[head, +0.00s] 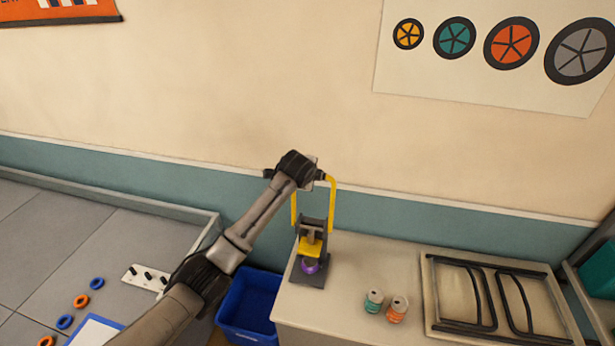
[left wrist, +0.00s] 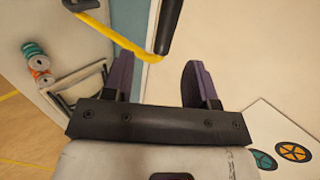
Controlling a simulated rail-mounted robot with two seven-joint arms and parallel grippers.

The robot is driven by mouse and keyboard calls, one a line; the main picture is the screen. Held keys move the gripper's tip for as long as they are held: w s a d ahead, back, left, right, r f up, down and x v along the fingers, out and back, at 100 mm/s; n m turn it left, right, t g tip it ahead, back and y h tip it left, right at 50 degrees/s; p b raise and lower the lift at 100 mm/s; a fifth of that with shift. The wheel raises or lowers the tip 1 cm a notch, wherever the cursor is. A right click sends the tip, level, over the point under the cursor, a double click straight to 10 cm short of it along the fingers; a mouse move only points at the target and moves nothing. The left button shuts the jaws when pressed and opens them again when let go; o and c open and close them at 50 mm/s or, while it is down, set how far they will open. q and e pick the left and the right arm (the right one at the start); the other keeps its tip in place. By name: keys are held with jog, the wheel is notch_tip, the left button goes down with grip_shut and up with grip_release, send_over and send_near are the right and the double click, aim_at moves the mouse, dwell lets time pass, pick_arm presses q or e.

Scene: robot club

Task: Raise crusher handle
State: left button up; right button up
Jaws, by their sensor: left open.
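The can crusher (head: 314,228) stands on the left end of the cabinet top, with a dark frame and a yellow press block (head: 311,246). A purple can (head: 309,266) sits below the block; whether it is squashed is unclear. The yellow crusher handle (head: 332,205) stands upright, its top partly hidden by my left gripper (head: 316,173). In the left wrist view, the handle's black grip (left wrist: 168,27) is in front of the purple fingers of my left gripper (left wrist: 158,62). They are open and apart; contact is not clear. My right gripper is not in view.
A framed tray with dark bars (head: 432,320) lies farther right. A blue bin (head: 235,310) stands left of the cabinet. The wall (head: 200,90) is close behind the crusher.

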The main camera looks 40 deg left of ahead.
pick_arm(q)
jog(key=shift+v, duration=0.85)
